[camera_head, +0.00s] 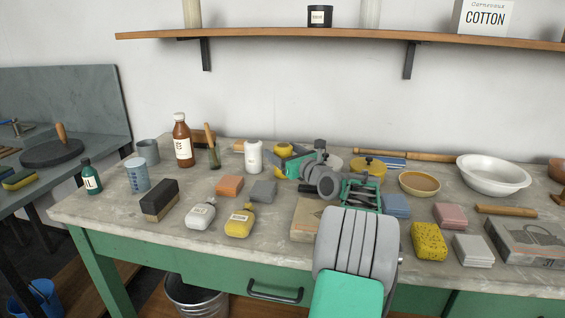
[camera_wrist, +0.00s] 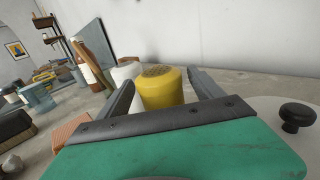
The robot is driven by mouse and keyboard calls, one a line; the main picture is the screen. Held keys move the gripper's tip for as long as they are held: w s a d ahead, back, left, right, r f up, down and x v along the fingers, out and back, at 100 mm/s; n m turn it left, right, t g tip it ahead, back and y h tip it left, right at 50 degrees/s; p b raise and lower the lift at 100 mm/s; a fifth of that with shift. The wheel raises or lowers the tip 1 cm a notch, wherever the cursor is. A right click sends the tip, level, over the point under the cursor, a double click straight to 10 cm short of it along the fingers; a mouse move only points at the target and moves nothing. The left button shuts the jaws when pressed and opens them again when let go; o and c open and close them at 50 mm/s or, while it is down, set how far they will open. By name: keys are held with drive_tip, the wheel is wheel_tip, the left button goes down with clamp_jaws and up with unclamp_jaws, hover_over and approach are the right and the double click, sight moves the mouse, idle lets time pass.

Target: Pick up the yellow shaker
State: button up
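The yellow shaker (camera_wrist: 160,88) stands upright on the bench in the wrist view, its perforated domed top showing. My gripper (camera_wrist: 163,85) is open, with one dark finger on each side of the shaker. Narrow gaps show between the fingers and its sides, and the palm hides its lower part. In the head view the shaker's yellow top (camera_head: 283,148) shows just beyond my gripper (camera_head: 287,162), which covers much of its body.
A white jar (camera_head: 253,157) stands close to the left of the shaker, with a brown bottle (camera_head: 183,140) farther left. A yellow pot with a black knob (camera_head: 369,166) is to the right. An orange block (camera_head: 229,186) and grey block (camera_head: 263,191) lie nearer. A shelf (camera_head: 300,38) runs above.

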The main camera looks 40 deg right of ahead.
sight(283, 146)
drive_tip(key=c, duration=1.5)
drive_tip(key=r, duration=0.1)
drive_tip(key=r+p, duration=0.1)
drive_tip(key=r, duration=0.2)
drive_tip(key=shift+s+a+r, duration=0.2)
drive_tip(key=shift+s, duration=0.15)
drive_tip(key=s+a+r+p, duration=0.1)
drive_tip(key=s+a+r, duration=0.2)
drive_tip(key=s+a+r+p, duration=0.1)
drive_tip(key=s+a+r, duration=0.1)
drive_tip(key=s+a, duration=0.1)
drive_tip(key=s+a+r+p, duration=0.1)
drive_tip(key=s+a+r, duration=0.2)
drive_tip(key=s, duration=0.1)
drive_tip(key=shift+r, duration=0.3)
